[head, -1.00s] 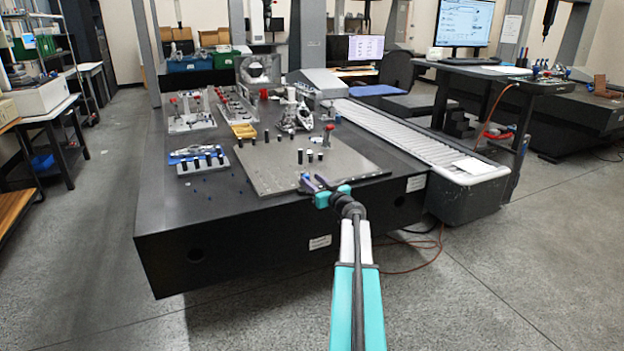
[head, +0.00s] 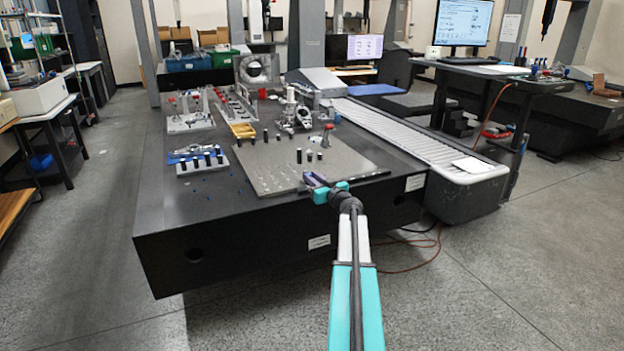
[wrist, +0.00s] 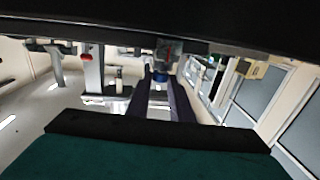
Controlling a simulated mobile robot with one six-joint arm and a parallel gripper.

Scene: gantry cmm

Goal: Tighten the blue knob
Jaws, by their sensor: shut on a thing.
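My gripper (head: 310,181) is at the front edge of the grey plate (head: 275,177) on the dark granite table, low and near its right part. In the wrist view the two dark fingers (wrist: 161,91) reach forward and close on the blue knob (wrist: 161,77), a small blue piece at their tips. A dark part with a red mark (wrist: 168,52) shows just beyond it. In the head view the fingers hide the knob, so its turn angle cannot be told.
Short black posts (head: 311,156) stand on the plate behind my gripper. A red-topped clamp (head: 328,128) stands farther back. A blue fixture (head: 196,156) is at the left, and a ribbed cover (head: 410,133) runs along the right side. The front floor is open.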

